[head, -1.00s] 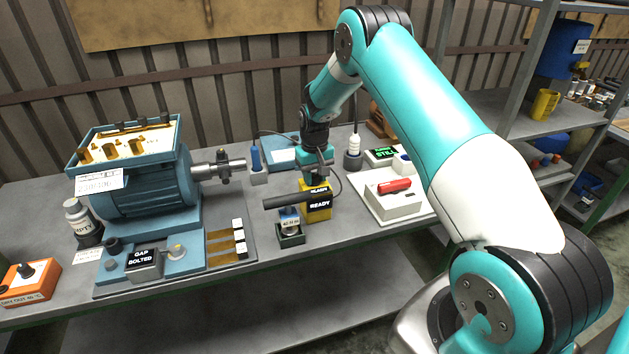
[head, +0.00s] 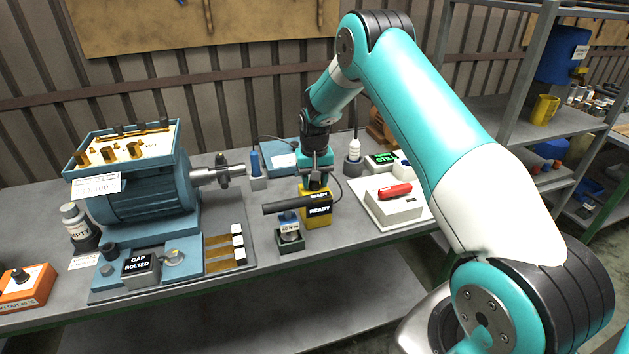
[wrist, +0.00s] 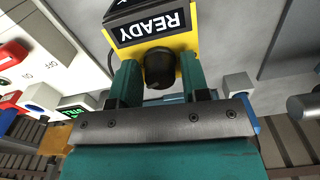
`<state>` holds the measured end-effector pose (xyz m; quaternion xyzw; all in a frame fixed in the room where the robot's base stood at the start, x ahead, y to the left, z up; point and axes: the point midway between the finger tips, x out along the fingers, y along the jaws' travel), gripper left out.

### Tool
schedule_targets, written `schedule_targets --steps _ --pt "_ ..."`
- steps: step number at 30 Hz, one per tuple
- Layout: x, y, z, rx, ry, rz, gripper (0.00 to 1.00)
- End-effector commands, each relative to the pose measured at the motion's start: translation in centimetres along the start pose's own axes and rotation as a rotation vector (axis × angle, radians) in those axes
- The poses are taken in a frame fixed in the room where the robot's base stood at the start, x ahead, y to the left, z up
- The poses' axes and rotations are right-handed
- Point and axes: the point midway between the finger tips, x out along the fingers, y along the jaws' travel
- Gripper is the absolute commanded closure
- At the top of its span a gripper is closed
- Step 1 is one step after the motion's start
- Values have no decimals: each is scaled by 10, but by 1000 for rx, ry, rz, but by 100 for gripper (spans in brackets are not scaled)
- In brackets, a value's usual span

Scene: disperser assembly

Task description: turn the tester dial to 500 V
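The tester is a yellow box (head: 317,216) with black display panels reading READY, standing at the middle of the bench. In the wrist view its yellow face (wrist: 186,42) carries a round black dial (wrist: 160,66). My gripper (wrist: 161,78) points down at the tester from above, its two teal fingers apart on either side of the dial. Narrow gaps seem to show between the dial and the fingers, and I see no clear grip on it. The dial's pointer and voltage marks cannot be read. In the head view my gripper (head: 316,180) hides the dial.
A black cylinder (head: 290,207) lies across the front of the tester, above a small dark green holder (head: 291,241). The blue motor (head: 140,190) stands left. A white box with a red handle (head: 395,193) is at right. The front bench strip is clear.

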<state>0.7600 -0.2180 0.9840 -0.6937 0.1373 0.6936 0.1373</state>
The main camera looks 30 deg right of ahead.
Motion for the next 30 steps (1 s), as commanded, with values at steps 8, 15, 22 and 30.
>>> schedule_targets --steps 8,15,22,30 --pt "0 0 0 -1 0 0 40" --pt "-13 0 -1 -1 3 -1 40" --pt "-64 0 -1 -1 8 -1 40" --pt "-132 0 -1 -1 5 -1 40"
